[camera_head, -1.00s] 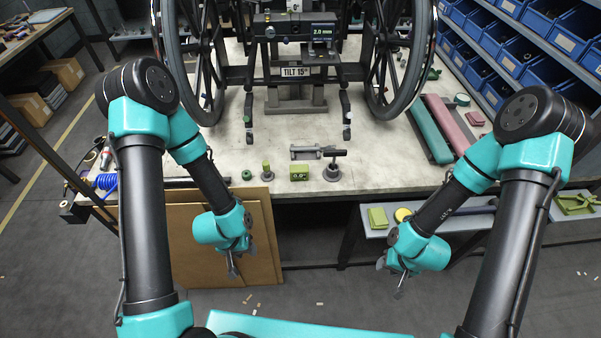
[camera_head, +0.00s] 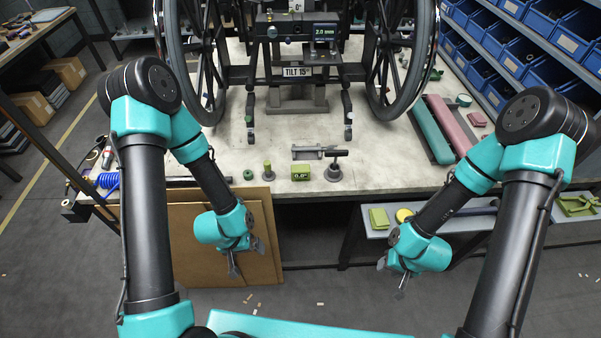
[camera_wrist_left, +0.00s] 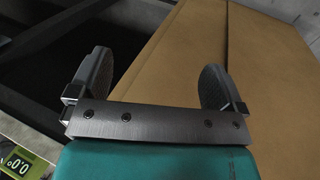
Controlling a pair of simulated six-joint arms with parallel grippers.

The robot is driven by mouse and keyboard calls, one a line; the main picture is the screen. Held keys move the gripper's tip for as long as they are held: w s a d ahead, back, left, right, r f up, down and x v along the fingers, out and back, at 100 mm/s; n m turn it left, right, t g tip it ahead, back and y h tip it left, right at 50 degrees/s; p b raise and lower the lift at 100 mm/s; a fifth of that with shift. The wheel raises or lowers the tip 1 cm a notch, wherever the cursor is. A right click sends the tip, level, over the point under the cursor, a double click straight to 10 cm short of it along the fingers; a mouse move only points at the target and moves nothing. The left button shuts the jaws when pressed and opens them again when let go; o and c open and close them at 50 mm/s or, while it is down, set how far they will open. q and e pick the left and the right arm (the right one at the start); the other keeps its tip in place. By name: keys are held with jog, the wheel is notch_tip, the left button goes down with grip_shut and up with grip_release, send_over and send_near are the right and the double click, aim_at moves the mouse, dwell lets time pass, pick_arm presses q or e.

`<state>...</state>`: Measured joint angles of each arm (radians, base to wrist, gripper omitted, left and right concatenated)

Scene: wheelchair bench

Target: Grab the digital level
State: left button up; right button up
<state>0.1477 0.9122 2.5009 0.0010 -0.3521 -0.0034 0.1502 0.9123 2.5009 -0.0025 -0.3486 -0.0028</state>
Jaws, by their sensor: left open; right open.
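The digital level (camera_head: 300,172) is a small green block with a 0.0° reading on its front. It stands near the front edge of the workbench, between a small green-topped post and a grey knobbed fixture. Part of it also shows at the lower left of the left wrist view (camera_wrist_left: 18,163). My left gripper (camera_head: 247,258) is open and empty, below and in front of the bench edge, left of the level. In the left wrist view its two fingers (camera_wrist_left: 153,85) stand apart with nothing between them. My right gripper (camera_head: 391,278) is open and empty, lower right of the level.
A wheelchair (camera_head: 290,75) stands on the workbench (camera_head: 400,172) behind the level. A grey clamp-like tool (camera_head: 308,153) and a knobbed fixture (camera_head: 334,170) lie close to the level. Cardboard sheets (camera_head: 200,270) lean below the bench by my left gripper. A low shelf (camera_head: 460,222) is at right.

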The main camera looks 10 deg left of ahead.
pick_arm(q)
jog(key=w+d+r+t+y, duration=0.1)
jog(key=w+d+r+t, duration=0.25)
jog(key=w+d, duration=0.2)
jog(key=d+r+t+y, duration=0.2)
jog(key=d+r+t, duration=0.2)
jog(key=r, duration=0.5)
jog(key=w+d+r+t+y, duration=0.1)
jog(key=d+r+t+y, duration=0.2)
jog(key=d+r+t, duration=0.2)
notch_tip(320, 180, up, 5)
jog(key=d, duration=0.2)
jog(key=shift+w+d+f, duration=0.2)
jog(key=shift+w+d, duration=0.1)
send_near(301, 168)
jog(key=x, duration=0.5)
jog(key=shift+s+a, duration=0.1)
jog(key=shift+x, duration=2.65)
